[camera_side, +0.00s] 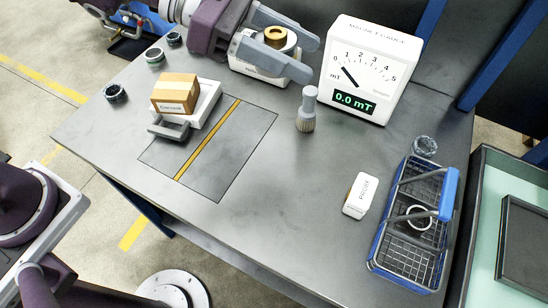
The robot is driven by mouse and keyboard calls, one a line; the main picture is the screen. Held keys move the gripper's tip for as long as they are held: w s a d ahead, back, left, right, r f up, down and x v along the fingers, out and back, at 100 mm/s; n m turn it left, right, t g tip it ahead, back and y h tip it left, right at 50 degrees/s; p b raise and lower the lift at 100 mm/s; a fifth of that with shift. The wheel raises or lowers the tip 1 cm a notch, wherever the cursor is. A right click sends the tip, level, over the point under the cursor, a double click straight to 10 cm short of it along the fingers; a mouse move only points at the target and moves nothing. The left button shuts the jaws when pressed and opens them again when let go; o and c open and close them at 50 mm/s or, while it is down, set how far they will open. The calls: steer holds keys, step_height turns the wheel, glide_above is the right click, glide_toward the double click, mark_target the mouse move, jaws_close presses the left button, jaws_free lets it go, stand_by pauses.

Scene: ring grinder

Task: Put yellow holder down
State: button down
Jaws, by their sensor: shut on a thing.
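The yellow holder (276,36) is a short brass-coloured ring with a dark opening, at the top middle of the side view. My gripper (307,58) reaches in from the upper left, with one grey finger on each side of the holder. It is shut on the holder. The holder appears upright, at the top of a white block (245,55). The near finger hides part of the block and the holder's lower side, so I cannot tell whether the holder rests on the block.
A white gauge (362,75) reading 0.0 mT stands right of my gripper, with a grey brush (307,110) before it. A white box (360,196) and blue basket (375,240) are at right. The table's middle is clear.

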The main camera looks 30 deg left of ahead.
mark_target(287, 163)
step_height(287, 163, down, 25)
stand_by(0.4)
steer(key=c, duration=0.6)
jaws_free()
steer(key=shift+f, duration=0.2)
